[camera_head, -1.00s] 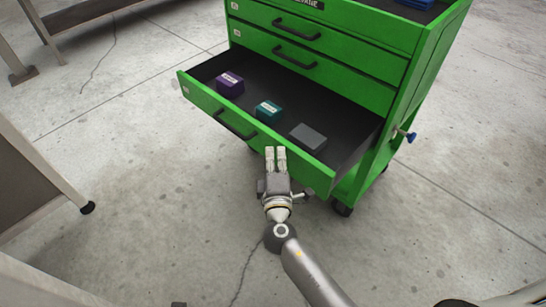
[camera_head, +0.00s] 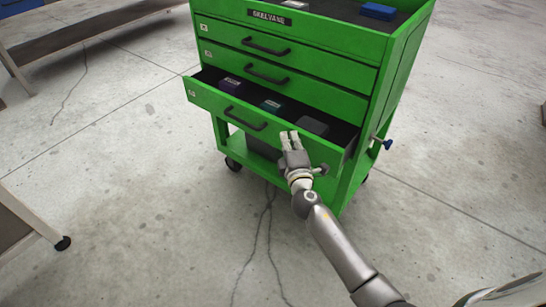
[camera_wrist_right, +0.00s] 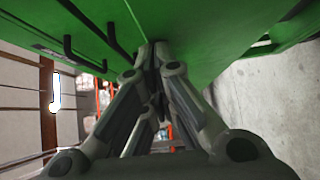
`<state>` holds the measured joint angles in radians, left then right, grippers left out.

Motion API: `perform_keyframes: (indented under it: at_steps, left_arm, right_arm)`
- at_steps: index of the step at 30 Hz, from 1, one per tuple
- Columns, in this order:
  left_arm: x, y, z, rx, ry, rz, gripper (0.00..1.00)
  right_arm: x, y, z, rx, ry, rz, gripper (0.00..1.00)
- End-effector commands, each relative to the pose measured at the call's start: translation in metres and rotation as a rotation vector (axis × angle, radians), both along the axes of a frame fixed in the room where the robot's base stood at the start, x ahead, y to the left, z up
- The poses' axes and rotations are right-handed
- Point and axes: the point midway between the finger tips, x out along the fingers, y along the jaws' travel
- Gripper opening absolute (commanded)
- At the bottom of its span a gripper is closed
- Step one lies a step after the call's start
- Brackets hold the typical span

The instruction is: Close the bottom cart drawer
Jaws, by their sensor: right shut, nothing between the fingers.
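The green cart's bottom drawer (camera_head: 207,98) is partly open in the head view. My left gripper is not in view.
The two upper drawers (camera_head: 300,50) are shut. A blue item (camera_head: 378,11) lies in the cart's top tray. A blue-ended knob (camera_head: 387,144) sticks out at the cart's right side. A table leg (camera_head: 40,225) stands at left. The floor in front is clear.

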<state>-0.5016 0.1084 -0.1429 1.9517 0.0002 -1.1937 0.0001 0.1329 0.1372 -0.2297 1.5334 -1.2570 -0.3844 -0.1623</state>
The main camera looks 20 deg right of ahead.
Motion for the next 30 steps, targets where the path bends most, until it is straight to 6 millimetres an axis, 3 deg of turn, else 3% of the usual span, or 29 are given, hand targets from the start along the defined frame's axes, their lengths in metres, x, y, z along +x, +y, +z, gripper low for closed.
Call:
perform_keyframes:
  at_steps: [6, 12, 19, 30]
  left_arm:
    - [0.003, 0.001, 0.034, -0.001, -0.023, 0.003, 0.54]
    - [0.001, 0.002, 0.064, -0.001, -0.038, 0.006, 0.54]
    - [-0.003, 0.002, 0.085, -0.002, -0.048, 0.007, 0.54]
    - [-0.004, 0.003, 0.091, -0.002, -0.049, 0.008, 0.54]
  right_arm:
    - [0.033, -0.046, -0.002, -0.003, -0.002, -0.004, 0.0]
    - [0.054, -0.074, -0.001, -0.001, -0.001, -0.002, 0.0]
    - [0.066, -0.091, -0.001, -0.001, 0.0, 0.0, 0.0]
    - [0.07, -0.098, 0.001, -0.001, -0.001, -0.005, 0.0]
